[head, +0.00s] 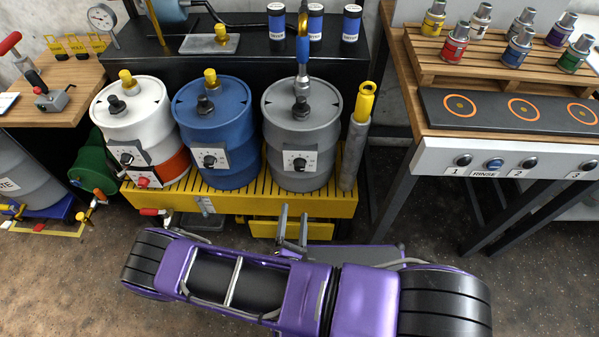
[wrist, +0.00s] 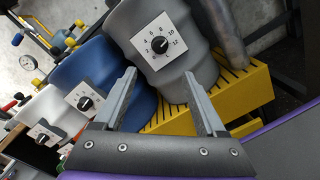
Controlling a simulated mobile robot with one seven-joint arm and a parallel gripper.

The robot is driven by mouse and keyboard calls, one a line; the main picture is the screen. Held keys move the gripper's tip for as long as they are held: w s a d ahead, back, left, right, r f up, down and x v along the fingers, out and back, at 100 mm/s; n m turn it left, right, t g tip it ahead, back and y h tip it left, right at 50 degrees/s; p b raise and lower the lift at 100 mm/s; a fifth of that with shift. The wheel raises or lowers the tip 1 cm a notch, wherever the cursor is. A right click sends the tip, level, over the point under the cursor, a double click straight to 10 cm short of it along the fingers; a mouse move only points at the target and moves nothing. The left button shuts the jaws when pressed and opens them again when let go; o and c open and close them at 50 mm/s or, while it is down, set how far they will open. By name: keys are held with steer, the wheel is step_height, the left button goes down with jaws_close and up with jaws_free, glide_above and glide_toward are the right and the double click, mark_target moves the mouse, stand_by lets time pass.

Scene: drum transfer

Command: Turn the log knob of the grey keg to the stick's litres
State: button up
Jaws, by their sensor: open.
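The grey keg (head: 302,125) stands upright at the right end of the yellow slatted stand. Its log knob (head: 299,163) is a black dial on a white plate low on its front. In the wrist view the knob (wrist: 158,47) sits ahead of the fingers, ringed by numbers reaching 12; its exact pointer reading is too small to tell. A yellow-handled stick (head: 365,102) stands in a grey tube right of the keg; no litres mark on it is readable. My gripper (head: 294,214) is open and empty, below and in front of the keg, apart from the knob; its fingers also show (wrist: 160,82).
A blue keg (head: 213,130) and a white-and-orange keg (head: 130,115) with similar dials stand to the left. The yellow stand (head: 250,201) juts below the kegs. Open floor lies between.

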mark_target(299, 169)
steer(key=w, duration=0.5)
steer(key=w+d+b, duration=0.1)
steer(key=w, duration=0.9)
steer(key=shift+w+d, duration=0.15)
jaws_close()
